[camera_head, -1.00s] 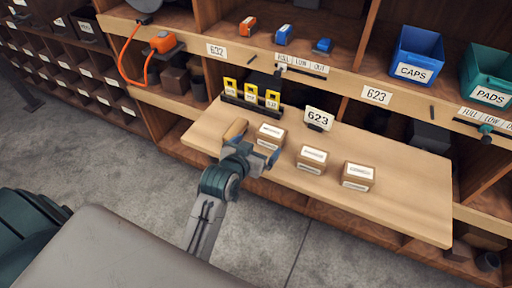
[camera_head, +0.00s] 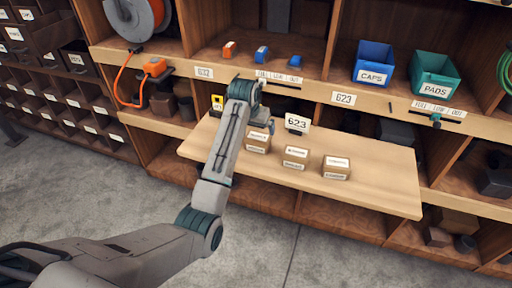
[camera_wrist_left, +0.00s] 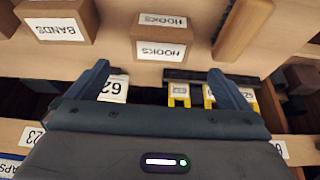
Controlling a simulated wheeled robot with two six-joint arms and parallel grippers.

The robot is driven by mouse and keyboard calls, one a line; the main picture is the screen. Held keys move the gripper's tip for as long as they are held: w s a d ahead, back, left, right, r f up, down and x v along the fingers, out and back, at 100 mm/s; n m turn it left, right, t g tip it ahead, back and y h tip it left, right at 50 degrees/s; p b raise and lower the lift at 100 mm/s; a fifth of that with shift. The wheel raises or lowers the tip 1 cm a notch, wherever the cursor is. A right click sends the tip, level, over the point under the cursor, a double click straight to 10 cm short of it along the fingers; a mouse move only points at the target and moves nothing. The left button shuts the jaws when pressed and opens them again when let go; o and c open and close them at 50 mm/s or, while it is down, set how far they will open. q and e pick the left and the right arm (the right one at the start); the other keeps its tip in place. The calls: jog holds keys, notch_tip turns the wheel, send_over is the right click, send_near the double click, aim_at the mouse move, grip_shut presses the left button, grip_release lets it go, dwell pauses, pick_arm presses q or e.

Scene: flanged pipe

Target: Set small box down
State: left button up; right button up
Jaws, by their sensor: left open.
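Three small labelled cardboard boxes stand in a row on the pull-out wooden board (camera_head: 385,190): a left box (camera_head: 257,142), a middle box (camera_head: 295,157) and a right box (camera_head: 336,168). In the left wrist view I read HOOKS on one box (camera_wrist_left: 161,38) and BANDS on another (camera_wrist_left: 58,22). My right gripper is out of view.
A 623 sign (camera_head: 297,123) stands behind the boxes. A rack with yellow tags (camera_wrist_left: 180,92) is close to the gripper fingers. Blue CAPS (camera_head: 374,64) and green PADS (camera_head: 434,78) bins sit on the shelf above. The board's right part is clear.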

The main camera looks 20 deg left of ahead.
aim_at(258, 137)
pick_arm(q)
jog(key=p+x, duration=0.1)
jog(key=x, duration=0.4)
jog(key=shift+w, duration=0.25)
jog(key=shift+w+f+p, duration=0.1)
jog(key=shift+f+p, duration=0.2)
jog(key=shift+f, duration=0.05)
jog(key=p+x, duration=0.1)
jog(key=x, duration=0.2)
jog(key=shift+w+f, duration=0.1)
jog(key=shift+f, duration=0.1)
jog(key=shift+w+f, duration=0.2)
jog(key=shift+f, duration=0.3)
jog(key=c, duration=1.2)
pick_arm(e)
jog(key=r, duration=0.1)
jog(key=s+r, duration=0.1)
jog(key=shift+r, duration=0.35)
pick_arm(q)
jog(key=shift+r, duration=0.1)
